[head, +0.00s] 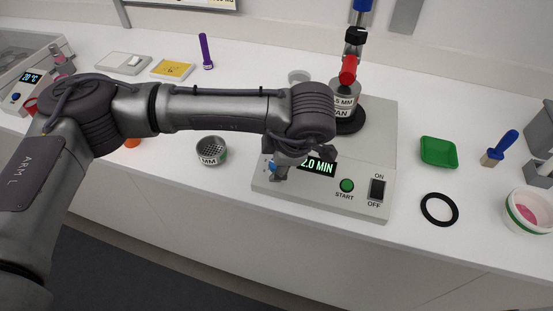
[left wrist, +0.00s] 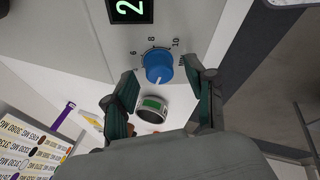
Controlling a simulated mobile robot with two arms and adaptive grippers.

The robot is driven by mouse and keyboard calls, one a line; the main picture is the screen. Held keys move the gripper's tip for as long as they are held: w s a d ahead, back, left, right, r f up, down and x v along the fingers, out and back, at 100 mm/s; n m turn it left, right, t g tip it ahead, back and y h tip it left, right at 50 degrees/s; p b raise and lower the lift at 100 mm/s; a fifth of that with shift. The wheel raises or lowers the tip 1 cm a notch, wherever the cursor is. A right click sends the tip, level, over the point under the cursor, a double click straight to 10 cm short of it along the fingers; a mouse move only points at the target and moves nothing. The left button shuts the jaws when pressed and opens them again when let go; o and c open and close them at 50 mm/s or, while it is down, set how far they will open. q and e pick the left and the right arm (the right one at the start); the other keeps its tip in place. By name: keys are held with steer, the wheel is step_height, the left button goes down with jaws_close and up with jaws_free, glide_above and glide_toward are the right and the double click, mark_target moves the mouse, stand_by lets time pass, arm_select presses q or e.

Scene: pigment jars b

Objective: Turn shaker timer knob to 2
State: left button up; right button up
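The shaker (head: 330,200) is a light grey box with a green START button (head: 347,185) and a black ON/OFF switch (head: 376,189). Its display (head: 319,166) reads 2.0 MIN in the head view. The blue timer knob (left wrist: 158,67) shows in the left wrist view beside a printed scale with 6, 8 and 10; its white pointer mark faces down and slightly left. In the head view the knob (head: 272,167) is mostly hidden by my gripper. My left gripper (left wrist: 160,68) is open, with one fingertip on each side of the knob and gaps visible. My right gripper is not in view.
A green tray (head: 438,152), black ring (head: 439,209), brush (head: 499,148) and white bowl (head: 529,211) lie to the right.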

arm_select(q)
steer(key=v, duration=1.2)
stand_by(0.4)
